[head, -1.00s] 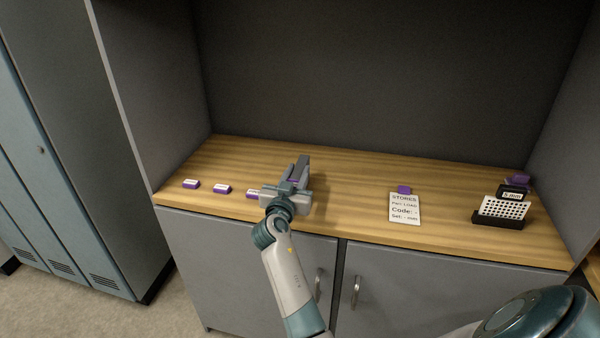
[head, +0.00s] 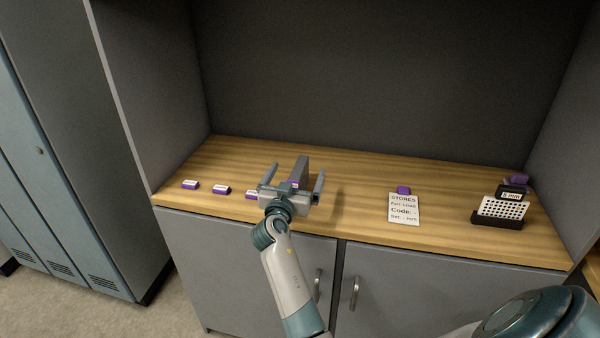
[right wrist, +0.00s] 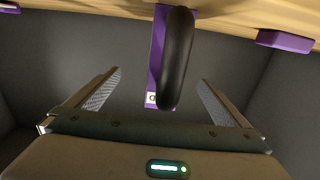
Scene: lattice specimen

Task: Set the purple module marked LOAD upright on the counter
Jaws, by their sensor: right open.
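A purple module (right wrist: 156,62) with a black rounded bar on its face and a small white label stands upright, its far end at the wooden counter (head: 350,195). Its label is too small to read. In the head view the upright module (head: 302,170) shows grey from the side, partly hidden by my gripper. My right gripper (head: 294,178) is open, one finger on each side of the module with gaps between. The wrist view also shows both fingers (right wrist: 158,92) clear of it. My left gripper is out of view.
Several purple modules with white labels lie at left, including one (head: 190,184) and another (head: 221,189). A STORES card (head: 404,207) stands right of centre, with a purple piece (head: 404,189) behind it. A perforated white rack (head: 502,208) stands at right. The counter between gripper and card is clear.

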